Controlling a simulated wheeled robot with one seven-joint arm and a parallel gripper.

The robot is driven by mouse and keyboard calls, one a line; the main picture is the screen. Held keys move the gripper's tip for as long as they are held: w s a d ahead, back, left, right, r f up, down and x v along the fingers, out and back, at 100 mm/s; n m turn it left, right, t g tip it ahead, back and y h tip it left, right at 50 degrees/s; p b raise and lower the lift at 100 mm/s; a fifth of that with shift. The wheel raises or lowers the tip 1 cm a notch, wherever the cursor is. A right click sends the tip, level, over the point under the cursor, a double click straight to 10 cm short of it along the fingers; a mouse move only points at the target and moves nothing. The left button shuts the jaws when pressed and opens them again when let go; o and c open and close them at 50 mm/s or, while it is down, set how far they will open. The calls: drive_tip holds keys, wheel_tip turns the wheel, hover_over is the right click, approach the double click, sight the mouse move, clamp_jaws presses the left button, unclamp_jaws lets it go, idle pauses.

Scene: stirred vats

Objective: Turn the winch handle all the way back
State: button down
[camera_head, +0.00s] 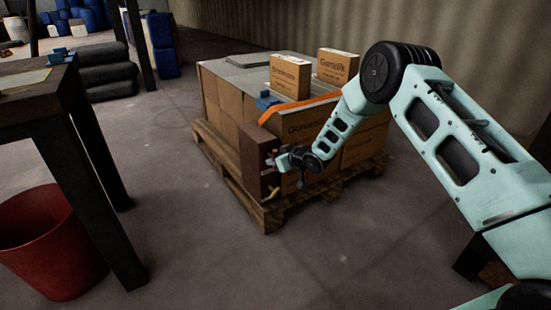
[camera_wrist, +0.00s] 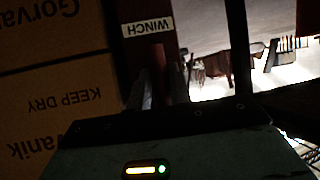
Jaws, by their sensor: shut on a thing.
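The winch is a dark brown upright box (camera_head: 258,160) at the near corner of the loaded pallet. In the wrist view its label reads WINCH (camera_wrist: 147,27), upside down. My gripper (camera_head: 279,160) is at the right side of this box. In the wrist view my gripper (camera_wrist: 162,82) is shut on the winch handle, a dark reddish bar (camera_wrist: 159,56) just beside the label. Most of the handle is hidden by the fingers and the darkness, so its turn angle cannot be told.
Cartons (camera_head: 230,118) stand on a wooden pallet (camera_head: 268,217), with an orange strap (camera_head: 300,106) across them. Two loose boxes (camera_head: 290,76) sit on top. A dark table (camera_head: 40,95) and a red bin (camera_head: 50,245) are at the left. The floor between is clear.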

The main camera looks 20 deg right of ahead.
drive_tip(key=n+h, duration=0.2)
drive_tip(key=shift+a+n+t+h, duration=0.2)
drive_tip(key=shift+n+t+h, duration=0.1)
drive_tip(key=shift+t+h, duration=0.1)
drive_tip(key=n+t+h+b, duration=0.1)
drive_tip(key=n+h, duration=0.2)
drive_tip(key=shift+a+f, duration=0.1)
drive_tip(key=n+t+h+b, duration=0.2)
drive_tip(key=n+b, duration=0.1)
drive_tip(key=shift+f+n, duration=0.1)
drive_tip(key=shift+n, duration=0.2)
drive_tip(key=shift+n+t+h+b, duration=0.6)
drive_tip(key=shift+n+t+b, duration=0.15)
drive_tip(key=shift+b, duration=0.25)
drive_tip(key=shift+r, duration=0.2)
drive_tip(key=c, duration=1.3)
unclamp_jaws()
drive_tip(key=shift+s, duration=0.1)
